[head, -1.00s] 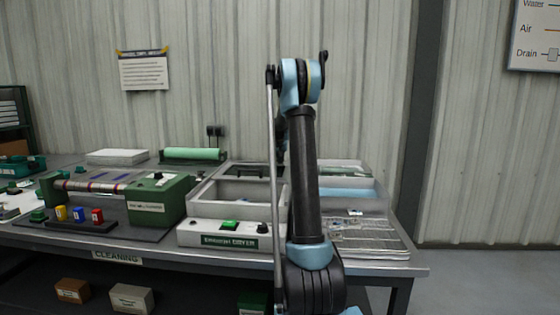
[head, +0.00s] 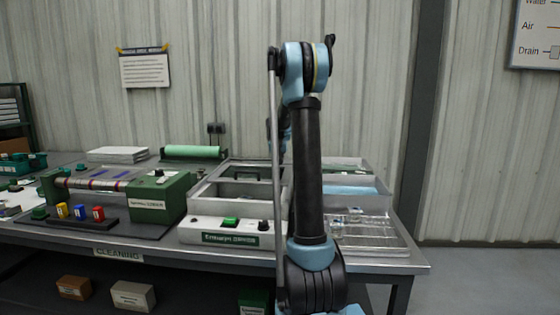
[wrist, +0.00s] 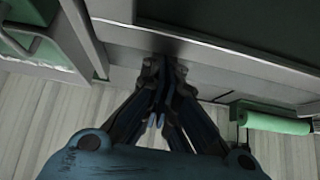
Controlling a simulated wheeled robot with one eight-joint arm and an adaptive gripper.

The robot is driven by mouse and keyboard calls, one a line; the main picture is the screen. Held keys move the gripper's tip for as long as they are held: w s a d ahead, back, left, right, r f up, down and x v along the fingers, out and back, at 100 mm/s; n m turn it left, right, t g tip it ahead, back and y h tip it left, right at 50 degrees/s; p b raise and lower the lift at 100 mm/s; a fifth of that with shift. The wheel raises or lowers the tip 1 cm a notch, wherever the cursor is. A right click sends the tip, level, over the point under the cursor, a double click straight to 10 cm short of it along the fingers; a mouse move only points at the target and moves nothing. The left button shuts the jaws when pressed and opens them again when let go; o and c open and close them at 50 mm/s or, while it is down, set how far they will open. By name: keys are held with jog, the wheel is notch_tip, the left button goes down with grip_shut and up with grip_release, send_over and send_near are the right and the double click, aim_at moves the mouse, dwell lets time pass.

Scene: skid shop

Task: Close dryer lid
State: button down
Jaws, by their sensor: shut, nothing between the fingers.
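The emulsion dryer (head: 218,238) stands at the front of the bench, with a white front panel, a green button and dark knobs. Behind the panel is a grey box that looks open at the top. I cannot clearly tell its lid apart. In the wrist view my gripper (wrist: 162,80) is shut and empty, with its fingertips close to a grey metal rim (wrist: 125,52) beside a dark flat surface (wrist: 235,22). I cannot tell whether they touch. In the head view my arm crosses the dryer's right side and mostly hides the gripper.
A green machine (head: 160,198) stands left of the dryer. A green roll (head: 190,152) lies behind, also in the wrist view (wrist: 275,123). Grey trays with blue contents (head: 350,190) and a wire rack (head: 370,234) are to the right. The wall is close behind the bench.

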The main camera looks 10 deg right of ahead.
aim_at(276, 174)
jog(key=s+a, duration=0.1)
jog(key=s, duration=0.4)
jog(key=s+a, duration=0.2)
jog(key=s, duration=0.3)
jog(key=s+a, duration=0.2)
jog(key=s, duration=0.3)
jog(key=shift+s, duration=0.25)
jog(key=shift+s+a+f, duration=0.1)
jog(key=shift+s, duration=0.15)
